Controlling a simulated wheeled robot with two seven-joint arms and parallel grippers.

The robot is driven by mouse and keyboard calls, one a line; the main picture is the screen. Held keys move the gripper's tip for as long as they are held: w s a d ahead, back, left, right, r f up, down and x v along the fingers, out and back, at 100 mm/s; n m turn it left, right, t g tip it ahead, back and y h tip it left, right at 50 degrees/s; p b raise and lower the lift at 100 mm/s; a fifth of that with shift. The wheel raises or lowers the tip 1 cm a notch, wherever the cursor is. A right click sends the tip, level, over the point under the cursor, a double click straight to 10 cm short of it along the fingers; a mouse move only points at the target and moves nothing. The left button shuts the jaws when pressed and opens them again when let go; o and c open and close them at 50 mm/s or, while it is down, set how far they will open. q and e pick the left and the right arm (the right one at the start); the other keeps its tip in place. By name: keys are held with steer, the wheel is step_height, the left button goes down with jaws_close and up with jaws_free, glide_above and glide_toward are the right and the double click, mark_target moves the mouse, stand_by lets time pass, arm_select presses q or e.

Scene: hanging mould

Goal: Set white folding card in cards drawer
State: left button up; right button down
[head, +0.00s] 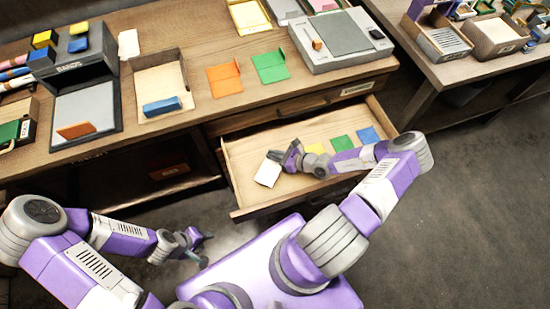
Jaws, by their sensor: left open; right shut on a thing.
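The white folding card (267,173) is in my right gripper (276,160), over the left part of the open drawer. I cannot tell whether the card touches the drawer floor. The drawer (236,150) is pulled out below the table top and holds a yellow card (315,149), a green card (342,143) and a blue card (368,135) in a row. My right arm covers part of the drawer's front right. My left gripper (205,247) is open and empty, low in front of the table, left of the drawer.
On the table (215,120) lie an orange card (225,80) and a green folding card (270,67). A tray with a blue block (162,106) and a grey device (345,40) stand there too. A second table (455,70) is at the right.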

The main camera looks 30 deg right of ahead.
arm_select(q)
steer(key=shift+f, duration=0.55)
arm_select(e)
steer(key=shift+f, duration=1.05)
steer(key=shift+f+b, duration=0.2)
steer(key=shift+b, duration=0.1)
steer(key=c, duration=1.2)
jaws_free()
steer(key=shift+c, duration=0.2)
steer(key=shift+r, duration=0.2)
steer(key=shift+s+d+r, duration=0.15)
steer(key=shift+s+d, duration=0.1)
arm_select(q)
step_height(320, 180, up, 3)
steer(key=p, duration=0.2)
steer(key=shift+f+p, duration=0.2)
steer(key=shift+p, duration=0.2)
arm_select(e)
steer(key=v, duration=1.1)
steer(key=shift+s, duration=0.15)
arm_select(q)
steer(key=shift+r, duration=0.1)
arm_select(e)
steer(key=shift+r, duration=0.1)
